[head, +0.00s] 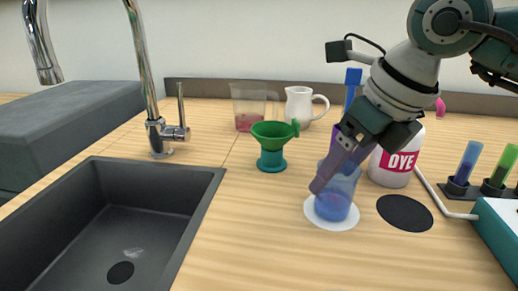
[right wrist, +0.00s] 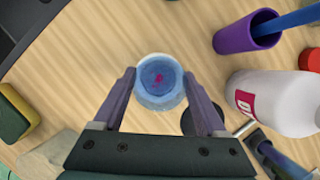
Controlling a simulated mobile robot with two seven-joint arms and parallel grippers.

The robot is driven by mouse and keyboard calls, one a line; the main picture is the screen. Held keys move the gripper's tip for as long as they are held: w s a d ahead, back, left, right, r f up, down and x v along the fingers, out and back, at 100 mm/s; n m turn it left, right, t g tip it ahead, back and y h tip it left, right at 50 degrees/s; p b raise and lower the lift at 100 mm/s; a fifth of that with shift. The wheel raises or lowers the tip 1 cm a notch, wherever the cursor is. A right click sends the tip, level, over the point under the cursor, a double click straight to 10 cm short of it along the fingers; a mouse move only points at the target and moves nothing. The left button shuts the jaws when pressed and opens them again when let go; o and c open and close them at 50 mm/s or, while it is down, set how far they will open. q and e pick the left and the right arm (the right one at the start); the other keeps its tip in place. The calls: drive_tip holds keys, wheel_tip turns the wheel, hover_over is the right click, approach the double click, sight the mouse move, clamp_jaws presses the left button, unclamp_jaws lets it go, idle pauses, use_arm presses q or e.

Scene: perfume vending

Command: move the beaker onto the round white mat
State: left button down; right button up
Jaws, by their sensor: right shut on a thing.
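The beaker (head: 333,204) is clear with blue liquid and stands at the round white mat (head: 316,221), in front of the dye bottle. In the head view its base overlaps the mat; I cannot tell whether it touches it or is just above. My right gripper (head: 328,178) reaches down from the upper right and is shut on the beaker. In the right wrist view the beaker (right wrist: 159,82) sits between both fingers, with a small pink spot in the blue liquid. My left gripper is not in view.
A black round mat (head: 405,213) lies right of the beaker, with a white dye bottle (head: 391,166) behind. A green funnel (head: 271,134) stands behind left, near a pitcher (head: 300,106). The black sink (head: 203,200) is at left; a tube rack (head: 457,189) at right.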

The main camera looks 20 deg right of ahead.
drive_tip(key=shift+f, duration=0.1)
drive_tip(key=o, duration=1.3)
drive_tip(key=shift+r, duration=0.5)
drive_tip(key=p+v, duration=0.1)
drive_tip(key=v, duration=1)
drive_tip(key=shift+s+d+r, duration=0.1)
drive_tip(key=shift+s, duration=0.15)
